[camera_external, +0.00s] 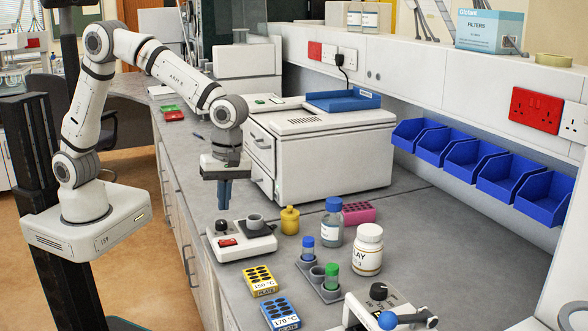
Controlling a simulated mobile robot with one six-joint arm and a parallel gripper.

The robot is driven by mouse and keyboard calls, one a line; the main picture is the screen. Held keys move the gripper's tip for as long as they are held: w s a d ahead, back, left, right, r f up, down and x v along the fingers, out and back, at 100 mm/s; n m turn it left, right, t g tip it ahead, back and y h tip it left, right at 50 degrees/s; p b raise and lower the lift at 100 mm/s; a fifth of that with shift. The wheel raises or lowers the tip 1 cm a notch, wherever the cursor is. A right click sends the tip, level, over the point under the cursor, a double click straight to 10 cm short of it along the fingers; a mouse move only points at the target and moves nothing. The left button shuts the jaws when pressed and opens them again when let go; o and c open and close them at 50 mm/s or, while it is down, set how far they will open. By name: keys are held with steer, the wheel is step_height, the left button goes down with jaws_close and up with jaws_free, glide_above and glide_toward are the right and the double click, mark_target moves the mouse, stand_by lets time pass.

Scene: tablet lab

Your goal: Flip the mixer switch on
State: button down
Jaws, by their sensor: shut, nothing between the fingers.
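The low white device with a grey cup on top (254,246) looks like the mixer and sits on the grey bench near its left edge. A red switch (228,242) and a dark round knob (222,226) are on its left part. I cannot tell which way the switch is set. My gripper (223,206) points down with its blue fingers shut and empty. In the picture its tips are just above the knob. I cannot tell whether they touch it.
A yellow bottle (290,220) stands right of the mixer. Yellow (262,281) and blue (280,312) blocks lie in front. A holder with vials (318,279) and white jar (368,250) stand further right. A large white box (325,150) stands behind.

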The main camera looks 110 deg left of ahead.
mark_target(222, 241)
steer(key=f, duration=0.2)
steer(key=f+p, duration=0.1)
steer(key=f, duration=0.5)
steer(key=shift+s+d+f, duration=0.15)
steer(key=shift+s+d, duration=0.2)
steer(key=shift+d, duration=0.05)
steer(key=shift+f, duration=0.1)
